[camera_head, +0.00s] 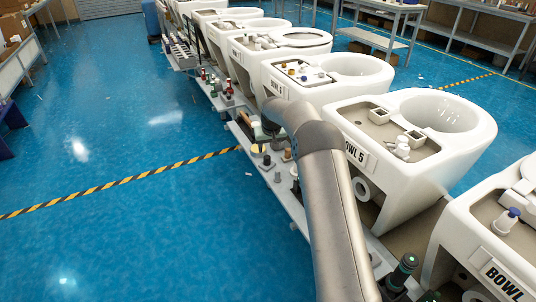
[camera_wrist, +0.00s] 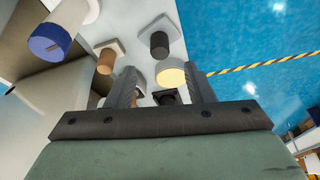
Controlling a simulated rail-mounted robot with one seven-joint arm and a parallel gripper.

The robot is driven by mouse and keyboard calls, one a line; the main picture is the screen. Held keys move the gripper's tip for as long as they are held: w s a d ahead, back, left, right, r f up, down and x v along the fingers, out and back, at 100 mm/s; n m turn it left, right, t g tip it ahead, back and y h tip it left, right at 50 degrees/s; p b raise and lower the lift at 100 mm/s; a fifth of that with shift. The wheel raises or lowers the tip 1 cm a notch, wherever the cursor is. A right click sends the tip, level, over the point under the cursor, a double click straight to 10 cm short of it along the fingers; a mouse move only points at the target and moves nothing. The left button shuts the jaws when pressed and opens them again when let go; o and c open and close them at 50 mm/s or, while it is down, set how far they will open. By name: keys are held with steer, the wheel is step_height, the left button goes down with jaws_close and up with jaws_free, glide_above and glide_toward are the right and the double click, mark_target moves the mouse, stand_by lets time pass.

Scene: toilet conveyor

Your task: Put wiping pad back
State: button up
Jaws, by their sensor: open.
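My gripper (camera_wrist: 162,76) is open in the wrist view, with its two dark fingers apart and nothing clearly held. A round piece with a cream face (camera_wrist: 171,76) shows close to the right finger. It may be the wiping pad, but I cannot tell for sure. My arm hides most of the gripper there. A dark green block (camera_wrist: 165,158) fills the bottom of the wrist view.
White toilet bowls stand in a row beside the rack, including BOWL 5 (camera_head: 440,111). Brown (camera_wrist: 106,61), black (camera_wrist: 159,45) and blue-capped (camera_wrist: 49,42) knobs surround the gripper. Blue floor (camera_head: 130,200) with a striped line is open at left.

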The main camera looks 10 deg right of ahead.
steer(key=s+r+g, duration=0.1)
steer(key=s+r, duration=0.6)
steer(key=s, duration=0.4)
steer(key=s+r+g, duration=0.1)
steer(key=s+r, duration=0.5)
steer(key=s, duration=0.5)
steer(key=s+f+g, duration=0.2)
steer(key=s, duration=2.9)
steer(key=shift+s+f+m, duration=0.15)
steer(key=shift+f+m, duration=0.1)
steer(key=shift+m, duration=0.15)
